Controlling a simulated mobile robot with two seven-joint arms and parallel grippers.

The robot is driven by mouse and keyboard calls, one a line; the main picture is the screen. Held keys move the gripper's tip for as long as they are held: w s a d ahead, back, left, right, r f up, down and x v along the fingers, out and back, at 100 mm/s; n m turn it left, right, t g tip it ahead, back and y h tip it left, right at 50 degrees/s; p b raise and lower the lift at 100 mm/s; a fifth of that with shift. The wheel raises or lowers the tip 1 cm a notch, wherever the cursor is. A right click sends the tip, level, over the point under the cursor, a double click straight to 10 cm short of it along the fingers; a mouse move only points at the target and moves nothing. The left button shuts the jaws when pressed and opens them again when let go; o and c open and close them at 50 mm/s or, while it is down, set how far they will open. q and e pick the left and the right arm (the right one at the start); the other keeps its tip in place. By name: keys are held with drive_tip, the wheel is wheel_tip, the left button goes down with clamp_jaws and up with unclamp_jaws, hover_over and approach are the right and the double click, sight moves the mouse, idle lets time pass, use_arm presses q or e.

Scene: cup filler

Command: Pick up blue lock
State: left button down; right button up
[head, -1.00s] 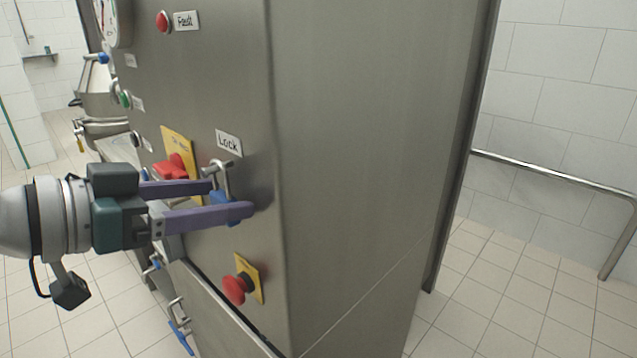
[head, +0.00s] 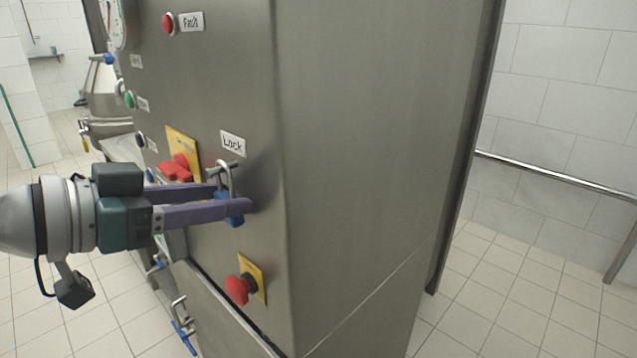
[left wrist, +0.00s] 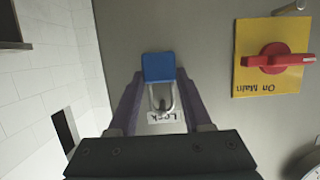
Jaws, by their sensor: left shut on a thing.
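The blue lock (head: 224,208) is a padlock with a blue body and a metal shackle, at the hook below the "Lock" label (head: 233,144) on the steel cabinet. It also shows in the left wrist view (left wrist: 158,67), between the fingers, with its shackle towards the label. My left gripper (head: 236,198) is shut on the lock's body, one purple finger on each side. The fingers partly hide the body in the head view. The shackle is still around or right beside the hook; I cannot tell which. My right gripper is not in view.
A red rotary switch on a yellow plate (head: 184,145) is close beside the left gripper. A red emergency button (head: 238,290) sits below it. The cabinet's side face (head: 360,150) is bare, with open tiled floor to the right.

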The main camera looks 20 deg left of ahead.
use_arm(q)
drive_tip(key=shift+r, duration=0.5)
drive_tip(key=shift+r+p, duration=0.45)
drive_tip(key=shift+r, duration=0.05)
drive_tip(key=s+a+b, duration=0.3)
drive_tip(key=s+b, duration=0.1)
drive_tip(key=s, duration=0.4)
drive_tip(key=s+a+b, duration=0.4)
drive_tip(key=s, duration=0.4)
drive_tip(key=shift+s+f, duration=0.2)
drive_tip(key=shift+s, duration=0.15)
